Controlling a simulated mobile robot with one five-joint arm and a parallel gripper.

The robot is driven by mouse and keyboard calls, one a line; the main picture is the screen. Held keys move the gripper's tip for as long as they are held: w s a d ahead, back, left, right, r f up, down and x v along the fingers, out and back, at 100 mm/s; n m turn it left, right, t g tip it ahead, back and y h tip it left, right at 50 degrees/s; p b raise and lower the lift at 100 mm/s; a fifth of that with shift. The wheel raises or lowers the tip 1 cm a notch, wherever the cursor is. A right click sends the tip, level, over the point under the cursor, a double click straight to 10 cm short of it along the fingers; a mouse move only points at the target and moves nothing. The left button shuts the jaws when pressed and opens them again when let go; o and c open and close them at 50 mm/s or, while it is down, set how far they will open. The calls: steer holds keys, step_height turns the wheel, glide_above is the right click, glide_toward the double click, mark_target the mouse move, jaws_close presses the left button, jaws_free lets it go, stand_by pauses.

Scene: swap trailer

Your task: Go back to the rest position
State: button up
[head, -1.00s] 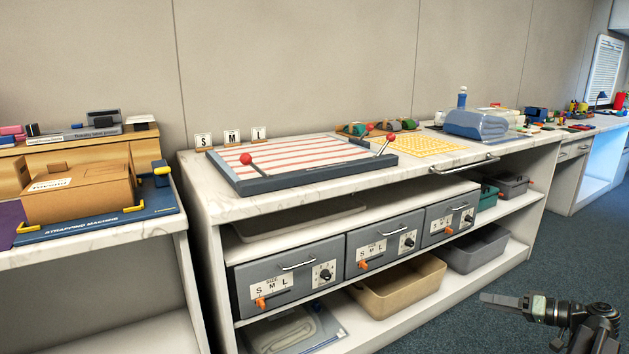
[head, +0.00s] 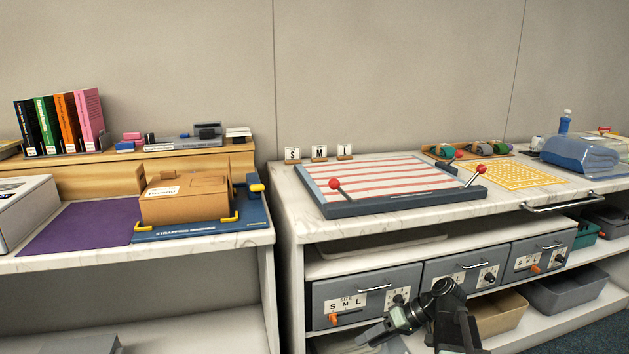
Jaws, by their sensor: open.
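My gripper (head: 376,336) shows low in the head view, right of the middle, in front of the drawers under the right counter. It points down and left and holds nothing that I can see. Its jaws are open, though the fingers look small from here. My dark arm comes in from the bottom edge behind it. I cannot tell how far the gripper is from the drawer fronts.
The right counter (head: 289,190) bears a red-striped board (head: 340,209) with red-knobbed levers. Grey drawers (head: 455,267) sit below it. At left, a cardboard box (head: 186,198) sits on a blue strapping machine (head: 262,215) beside a purple mat (head: 85,225). A gap parts the counters.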

steer(key=s+a+f+g+h+p, duration=0.2)
steer(key=s+a+f+h, duration=0.1)
steer(key=s+a+h, duration=0.4)
steer(key=d+f+m+h, duration=0.2)
steer(key=d+m, duration=0.2)
steer(key=d, duration=0.3)
step_height(320, 180, up, 38)
steer(key=p, duration=3.7)
steer(key=shift+s+d+m+t+p, duration=0.15)
steer(key=shift+m+t+p, duration=0.15)
steer(key=shift+f, duration=0.15)
